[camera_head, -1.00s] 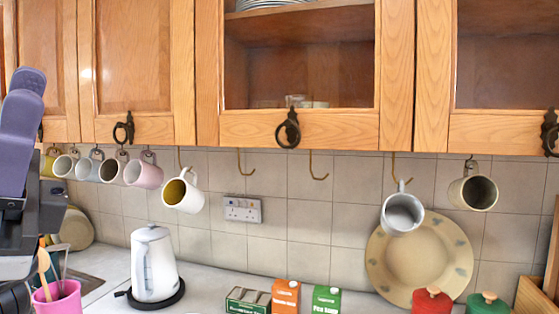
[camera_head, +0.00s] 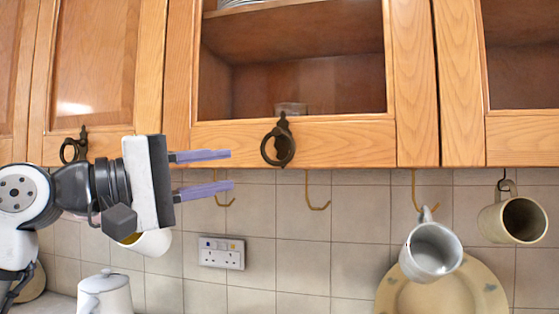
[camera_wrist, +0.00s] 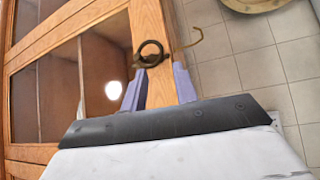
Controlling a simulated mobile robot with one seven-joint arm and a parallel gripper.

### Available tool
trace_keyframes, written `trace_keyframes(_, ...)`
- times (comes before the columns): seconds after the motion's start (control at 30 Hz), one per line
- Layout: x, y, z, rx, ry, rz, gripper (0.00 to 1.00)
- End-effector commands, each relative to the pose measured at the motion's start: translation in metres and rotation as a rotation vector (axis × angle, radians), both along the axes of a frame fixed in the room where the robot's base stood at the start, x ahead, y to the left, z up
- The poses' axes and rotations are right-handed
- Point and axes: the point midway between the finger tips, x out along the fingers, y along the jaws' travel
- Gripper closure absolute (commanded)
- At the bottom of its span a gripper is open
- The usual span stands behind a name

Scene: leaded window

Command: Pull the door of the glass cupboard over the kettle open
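The glass-fronted cupboard door (camera_head: 330,130) has an orange wood frame and appears shut. Its dark ring handle (camera_head: 280,142) hangs on the lower rail. The top of the white kettle (camera_head: 105,295) shows on the counter at lower left. My gripper (camera_head: 232,170) is open and empty, its two purple fingers pointing right toward the handle from the left. The upper finger is level with the door's lower rail, the lower one just below it. In the wrist view, the ring handle (camera_wrist: 150,53) lies just beyond the spread fingertips (camera_wrist: 158,68), apart from them.
Brass hooks (camera_head: 317,192) hang under the cupboards, one below the handle. A grey-white mug (camera_head: 430,250) and a beige mug (camera_head: 513,218) hang at right. A white mug (camera_head: 152,243) is partly hidden behind my gripper. A socket (camera_head: 221,252) is on the tiled wall.

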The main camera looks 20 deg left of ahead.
Motion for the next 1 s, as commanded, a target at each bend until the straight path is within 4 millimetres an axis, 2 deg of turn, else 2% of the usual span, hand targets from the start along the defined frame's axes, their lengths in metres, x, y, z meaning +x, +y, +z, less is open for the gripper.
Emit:
trace_keyframes(0.2, 0.034, -0.036, 0.01, 0.002, 0.001, -0.003, 0.71)
trace_keyframes(0.43, 0.061, -0.063, 0.014, 0.0, 0.001, -0.003, 0.71)
trace_keyframes(0.63, 0.07, -0.072, 0.015, -0.002, -0.001, -0.002, 0.71)
trace_keyframes(0.9, 0.071, -0.073, 0.015, -0.002, -0.001, -0.003, 0.71)
trace_keyframes(0.93, 0.071, -0.073, 0.015, -0.002, -0.001, -0.003, 0.72)
trace_keyframes(1.0, 0.071, -0.073, 0.015, -0.003, -0.001, -0.003, 0.81)
